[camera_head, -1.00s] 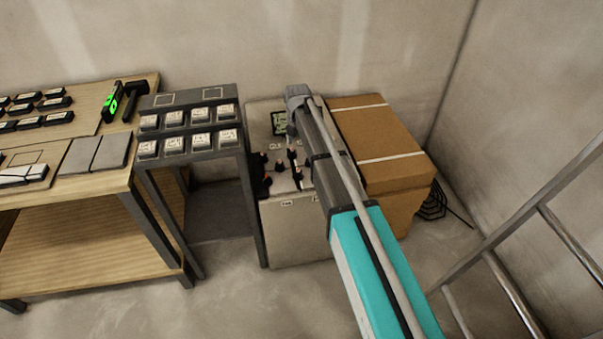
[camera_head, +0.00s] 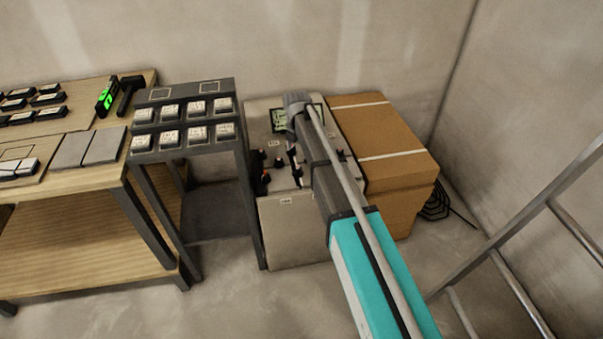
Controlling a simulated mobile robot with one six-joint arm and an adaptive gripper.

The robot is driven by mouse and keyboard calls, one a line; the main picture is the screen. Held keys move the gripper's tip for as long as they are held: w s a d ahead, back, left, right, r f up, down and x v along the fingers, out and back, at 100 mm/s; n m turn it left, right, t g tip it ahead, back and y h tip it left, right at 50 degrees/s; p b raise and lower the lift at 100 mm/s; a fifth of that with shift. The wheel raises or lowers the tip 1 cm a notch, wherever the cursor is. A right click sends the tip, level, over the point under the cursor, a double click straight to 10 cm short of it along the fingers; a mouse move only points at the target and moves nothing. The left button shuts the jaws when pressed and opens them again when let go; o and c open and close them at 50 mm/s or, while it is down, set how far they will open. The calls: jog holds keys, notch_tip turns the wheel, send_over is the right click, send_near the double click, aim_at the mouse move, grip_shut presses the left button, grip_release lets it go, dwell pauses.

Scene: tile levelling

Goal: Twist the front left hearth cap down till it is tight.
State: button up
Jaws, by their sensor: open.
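A pale box (camera_head: 292,232) stands on the floor with small dark caps on its top panel. The fingers are open. My arm hides the panel's right part, and fingertip contact cannot be told.
A dark stand (camera_head: 185,92) with several labelled blocks is left of the box, beside a wooden bench (camera_head: 95,215) with tiles. A cardboard box (camera_head: 385,150) stands close on the right. A metal ladder (camera_head: 520,220) is at the far right.

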aim_at(298, 168)
jog(key=shift+f+b, duration=4.2)
jog(key=shift+f, duration=0.3)
jog(key=shift+c, duration=0.3)
grip_shut()
jog(key=shift+d, duration=0.35)
jog(key=shift+a, duration=0.25)
